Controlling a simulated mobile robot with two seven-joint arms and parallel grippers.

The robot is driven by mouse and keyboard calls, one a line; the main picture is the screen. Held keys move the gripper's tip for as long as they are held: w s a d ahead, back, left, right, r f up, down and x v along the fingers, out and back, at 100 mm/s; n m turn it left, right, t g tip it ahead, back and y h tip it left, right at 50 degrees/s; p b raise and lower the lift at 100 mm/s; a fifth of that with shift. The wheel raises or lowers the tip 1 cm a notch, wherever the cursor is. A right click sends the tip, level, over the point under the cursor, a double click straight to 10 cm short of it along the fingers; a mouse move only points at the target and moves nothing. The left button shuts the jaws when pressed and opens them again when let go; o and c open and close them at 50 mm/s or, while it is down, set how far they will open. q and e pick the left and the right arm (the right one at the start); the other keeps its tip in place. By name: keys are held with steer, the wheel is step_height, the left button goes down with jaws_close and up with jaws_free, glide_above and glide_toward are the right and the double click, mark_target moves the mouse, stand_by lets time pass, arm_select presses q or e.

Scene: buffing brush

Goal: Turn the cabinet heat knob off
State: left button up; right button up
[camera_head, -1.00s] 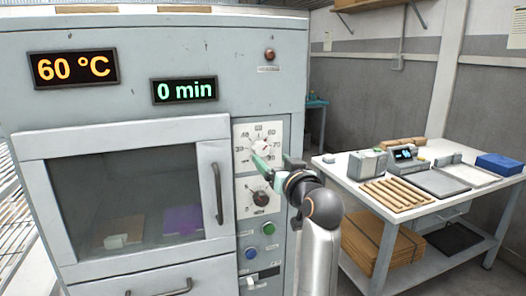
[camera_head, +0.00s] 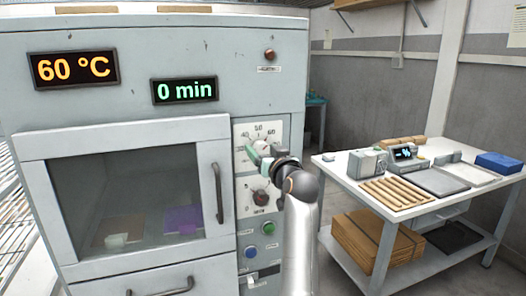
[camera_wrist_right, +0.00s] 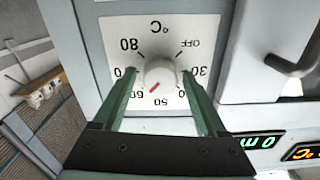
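The heat knob (camera_wrist_right: 160,73) is a round pale knob on a white °C dial plate (camera_wrist_right: 196,28) on the cabinet front. In the wrist view, which shows the dial upside down, its red pointer aims toward the 60 mark, away from OFF. My right gripper (camera_wrist_right: 158,72) is open, with a green finger on each side of the knob and a visible gap on both sides. In the head view my right gripper (camera_head: 256,156) is in front of the dial and partly hides the knob. The cabinet's display (camera_head: 73,68) reads 60 °C. My left gripper is not in view.
A dark lower knob (camera_head: 261,198), a blue button (camera_head: 268,228) and a green button (camera_head: 250,252) sit below the dial. The cabinet door handle (camera_head: 217,193) is left of the dial. A white table (camera_head: 408,206) with several items stands at right.

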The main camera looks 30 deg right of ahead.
jaws_close()
stand_by(0.4)
